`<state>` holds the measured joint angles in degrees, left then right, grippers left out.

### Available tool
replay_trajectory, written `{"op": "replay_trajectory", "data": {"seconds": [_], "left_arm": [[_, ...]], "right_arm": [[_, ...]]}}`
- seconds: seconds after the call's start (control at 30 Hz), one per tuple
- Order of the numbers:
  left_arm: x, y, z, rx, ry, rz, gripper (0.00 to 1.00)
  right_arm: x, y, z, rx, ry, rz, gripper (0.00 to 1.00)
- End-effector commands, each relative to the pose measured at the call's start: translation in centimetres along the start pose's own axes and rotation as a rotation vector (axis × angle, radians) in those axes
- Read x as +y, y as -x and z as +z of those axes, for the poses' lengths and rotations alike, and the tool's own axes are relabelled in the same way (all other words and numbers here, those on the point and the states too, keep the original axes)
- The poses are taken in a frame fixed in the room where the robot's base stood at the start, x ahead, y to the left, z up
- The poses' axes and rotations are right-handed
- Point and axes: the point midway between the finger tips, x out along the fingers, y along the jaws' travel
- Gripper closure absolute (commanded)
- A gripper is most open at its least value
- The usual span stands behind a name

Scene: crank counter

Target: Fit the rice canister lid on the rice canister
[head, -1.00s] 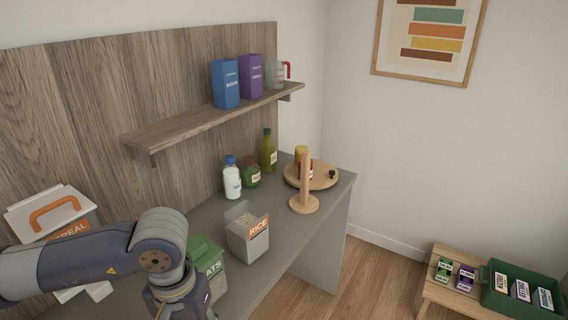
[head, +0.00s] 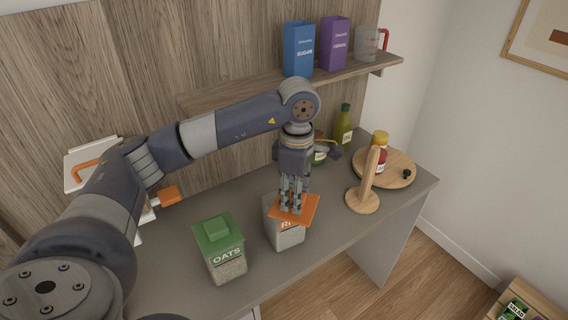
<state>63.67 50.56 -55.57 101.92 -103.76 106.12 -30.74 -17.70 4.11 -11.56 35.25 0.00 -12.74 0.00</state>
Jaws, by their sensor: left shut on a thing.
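The rice canister (head: 288,236) is a clear, squarish container with an orange RICE label. It stands on the grey counter. The rice canister lid (head: 308,211) is a flat orange square. My left gripper (head: 291,206) points down over the canister, shut on the lid. The lid is at the canister's top and looks turned and shifted to the right of the opening. I cannot tell whether it touches the rim. The lid and gripper hide most of the opening. My right gripper is not in view.
The green-lidded oats canister (head: 222,254) stands left of the rice canister. A wooden stand (head: 363,198) and a round turntable with jars (head: 397,176) are to the right. A shelf (head: 239,88) with boxes runs above.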

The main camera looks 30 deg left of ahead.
Motion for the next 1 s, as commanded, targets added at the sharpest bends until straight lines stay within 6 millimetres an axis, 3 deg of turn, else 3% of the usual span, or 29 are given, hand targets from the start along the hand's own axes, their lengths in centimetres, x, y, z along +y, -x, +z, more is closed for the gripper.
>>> {"op": "replay_trajectory", "data": {"seconds": [0.2, 0.4, 1.0], "left_arm": [[2.7, 1.6, -2.7, 0.001, 0.514, -0.002, 0.81], [3.8, 1.9, -4.0, 0.000, 0.756, 0.000, 0.81], [3.9, 1.3, -4.2, 0.001, 0.799, 0.000, 0.81]], "right_arm": [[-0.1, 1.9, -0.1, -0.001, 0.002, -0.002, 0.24], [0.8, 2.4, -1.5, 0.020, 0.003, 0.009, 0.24], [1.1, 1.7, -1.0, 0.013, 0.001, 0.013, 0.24]]}}
